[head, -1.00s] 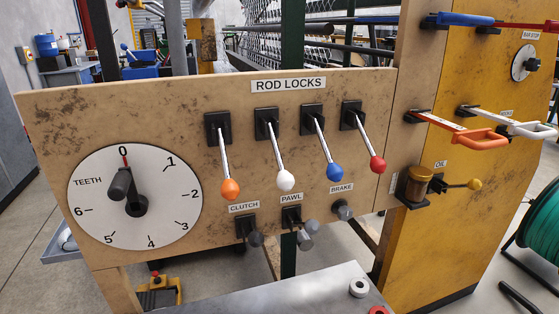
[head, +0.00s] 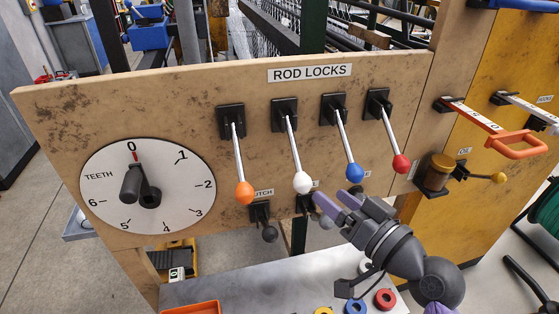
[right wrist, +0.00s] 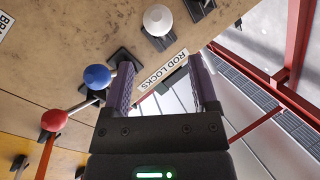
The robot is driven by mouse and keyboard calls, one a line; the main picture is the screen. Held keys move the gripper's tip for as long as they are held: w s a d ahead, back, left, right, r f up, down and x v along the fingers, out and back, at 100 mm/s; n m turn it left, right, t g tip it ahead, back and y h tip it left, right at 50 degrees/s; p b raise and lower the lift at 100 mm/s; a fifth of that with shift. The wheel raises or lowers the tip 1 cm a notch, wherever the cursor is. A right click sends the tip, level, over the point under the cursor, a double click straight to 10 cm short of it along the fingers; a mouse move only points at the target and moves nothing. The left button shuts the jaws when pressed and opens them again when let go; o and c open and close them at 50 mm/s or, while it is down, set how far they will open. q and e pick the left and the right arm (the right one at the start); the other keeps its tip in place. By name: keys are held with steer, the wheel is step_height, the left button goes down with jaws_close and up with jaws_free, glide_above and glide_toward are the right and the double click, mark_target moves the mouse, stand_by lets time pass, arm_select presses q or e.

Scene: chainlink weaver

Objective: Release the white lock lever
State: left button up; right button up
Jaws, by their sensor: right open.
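The white lock lever is the second from the left under the ROD LOCKS sign. Its white ball knob (head: 302,182) hangs down and slightly right from its black mount (head: 285,112). My right gripper (head: 328,192) is open and empty, its purple fingers just right of and below the white knob in the head view. In the right wrist view the white knob (right wrist: 157,19) lies beyond the open fingertips (right wrist: 160,62), not between them. The blue knob (right wrist: 97,77) is beside the left finger there. My left gripper is not in view.
An orange-knobbed lever (head: 244,193) hangs left of the white one; blue (head: 354,173) and red (head: 401,164) levers hang to its right. The clutch control (head: 269,233) sits below. A metal table (head: 240,290) with colored rings is under the board.

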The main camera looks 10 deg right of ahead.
mark_target(309, 180)
steer(key=x, duration=0.9)
steer(key=shift+w+a+f, duration=0.1)
steer(key=shift+w, duration=0.1)
jaws_close()
stand_by(1.0)
